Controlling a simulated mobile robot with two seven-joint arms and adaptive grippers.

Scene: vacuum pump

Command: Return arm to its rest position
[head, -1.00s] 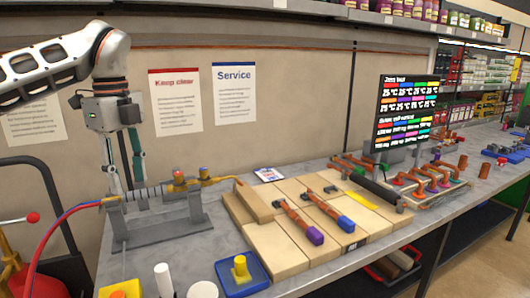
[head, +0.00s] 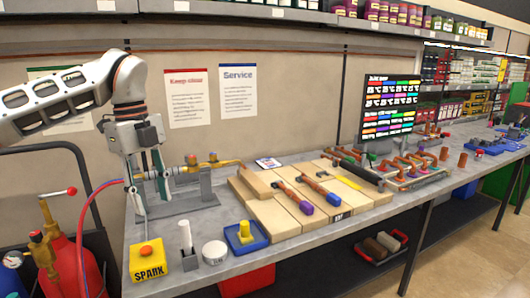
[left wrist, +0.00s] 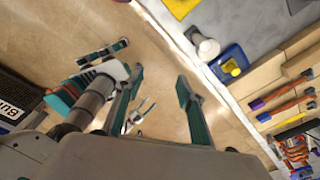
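My left arm (head: 58,101) comes in from the left in the head view, with its forearm raised and its gripper hanging down. My left gripper (head: 153,203) overlaps the left end of a grey stand (head: 195,207) that carries a brass-and-red fitting (head: 207,161). In the left wrist view, the two teal fingers of this gripper (left wrist: 160,75) are spread apart. Only floor (left wrist: 160,50) shows between them, so the gripper is empty. The table edge lies to their right in that view. My right gripper cannot be made out in either view.
The table's front left holds a yellow SPARK block (head: 147,262), a white cylinder (head: 187,240), a white round cap (head: 215,251) and a blue tray (head: 245,238). Wooden boards (head: 270,213) lie at the middle. A red tank (head: 75,268) stands left of the table.

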